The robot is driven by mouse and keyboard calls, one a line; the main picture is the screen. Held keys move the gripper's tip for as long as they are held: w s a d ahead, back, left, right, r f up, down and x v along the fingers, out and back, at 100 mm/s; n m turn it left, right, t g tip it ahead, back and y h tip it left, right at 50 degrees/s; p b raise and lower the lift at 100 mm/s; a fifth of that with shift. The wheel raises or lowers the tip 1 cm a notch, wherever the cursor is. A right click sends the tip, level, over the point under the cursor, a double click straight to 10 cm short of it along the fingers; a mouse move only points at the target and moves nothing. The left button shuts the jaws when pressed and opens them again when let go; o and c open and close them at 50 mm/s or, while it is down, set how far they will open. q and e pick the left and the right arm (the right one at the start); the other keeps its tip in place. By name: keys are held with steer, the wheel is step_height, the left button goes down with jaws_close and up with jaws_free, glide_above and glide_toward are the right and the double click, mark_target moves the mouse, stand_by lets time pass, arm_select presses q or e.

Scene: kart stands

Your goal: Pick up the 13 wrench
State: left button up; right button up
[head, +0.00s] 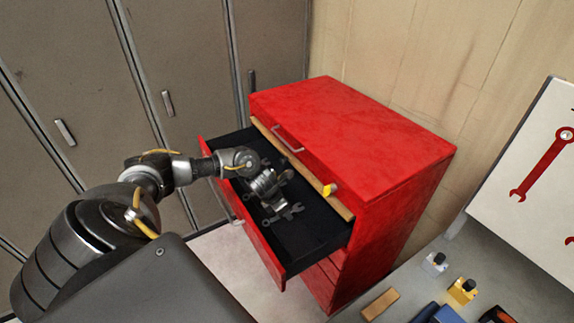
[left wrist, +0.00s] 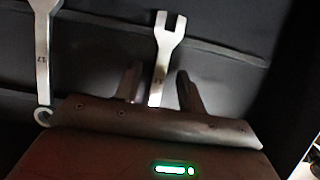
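In the left wrist view, a silver open-ended wrench (left wrist: 161,60) lies on the dark drawer floor, its forked end pointing away and its lower part hidden behind my gripper. My left gripper (left wrist: 160,90) is open, with one finger on each side of this wrench's handle and a gap to both. A second, larger wrench (left wrist: 42,60) lies to the left. The small size marks on both are too blurred to read surely. In the head view my left gripper (head: 273,206) is down inside the open drawer, and a wrench (head: 288,213) shows beside it. My right gripper is not in view.
The open black-lined drawer (head: 310,240) belongs to a red cabinet (head: 350,130); its walls surround my gripper. Grey lockers (head: 180,60) stand behind at left. A bench (head: 420,290) with small items is at lower right, below a white board (head: 530,190) picturing a red wrench.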

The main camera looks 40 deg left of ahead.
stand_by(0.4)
arm_select(q)
jaws_close()
steer(key=shift+r+p, duration=0.45)
steer(key=shift+r, duration=0.05)
step_height(320, 180, up, 10)
steer(key=b, duration=0.2)
steer(key=shift+f, duration=0.25)
